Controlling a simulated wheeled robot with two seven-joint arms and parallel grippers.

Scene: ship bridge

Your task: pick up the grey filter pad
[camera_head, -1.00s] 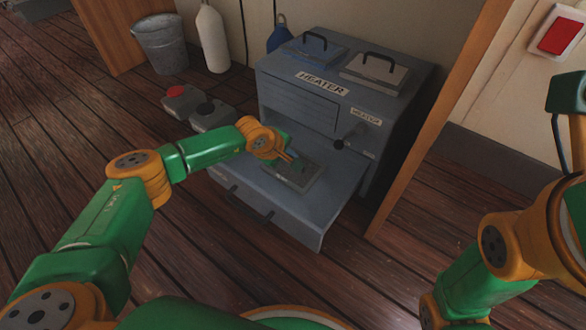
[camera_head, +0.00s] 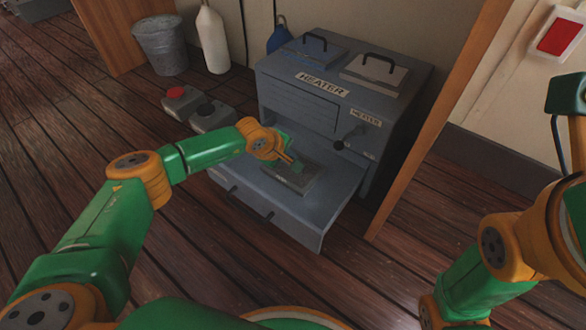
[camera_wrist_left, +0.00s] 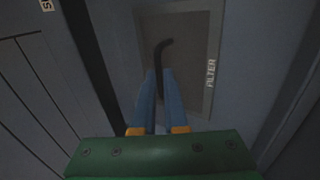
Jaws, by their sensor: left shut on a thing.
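The grey filter pad (camera_head: 288,180) lies flat on the lowered front panel (camera_head: 318,205) of the heater cabinet. In the left wrist view the pad (camera_wrist_left: 204,45) shows a dark curved handle (camera_wrist_left: 160,52) and part of a white label at its right side. My left gripper (camera_head: 296,163) is over the pad and shut on its handle. In the left wrist view the two blue fingers (camera_wrist_left: 159,75) meet the handle from either side. The pad appears to rest on the panel. My right arm shows at the right edge, but its gripper is out of view.
The heater cabinet (camera_head: 285,95) carries a blue plate (camera_head: 305,58) and a grey plate (camera_head: 362,66), both handled, on top. A wooden post (camera_head: 437,125) stands close at right.

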